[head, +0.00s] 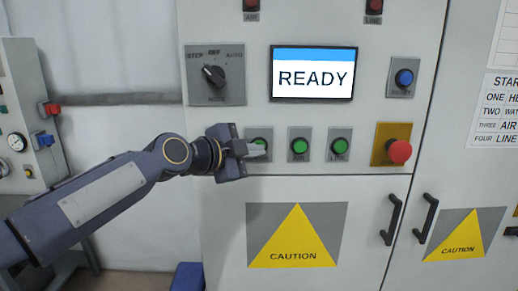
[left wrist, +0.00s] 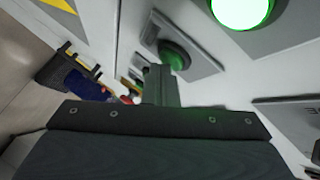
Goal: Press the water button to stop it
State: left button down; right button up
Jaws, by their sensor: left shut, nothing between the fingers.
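Three green buttons sit in a row on the grey panel: a left one (head: 259,141), a middle one (head: 300,146) and a right one (head: 340,146). Their labels are too small to read, so I cannot tell which is water. My left gripper (head: 258,151) is shut and empty in front of the left button, partly hiding it; I cannot tell whether it touches. In the left wrist view, a brightly lit green button (left wrist: 240,8) is at the top edge, and a dimmer green button (left wrist: 174,55) is beyond the shut fingers (left wrist: 160,84). My right gripper is not in view.
A screen (head: 313,73) reads READY. A mode knob (head: 214,76), a blue button (head: 404,77) and a red mushroom button (head: 399,151) surround the row. Black door handles (head: 392,219) stick out below. A start list (head: 495,110) hangs at right.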

pick_arm(q)
jog(key=shift+s+b, duration=0.45)
jog(key=shift+s, duration=0.2)
jog(key=s+b, duration=0.3)
jog(key=s, duration=0.2)
dwell(0.6)
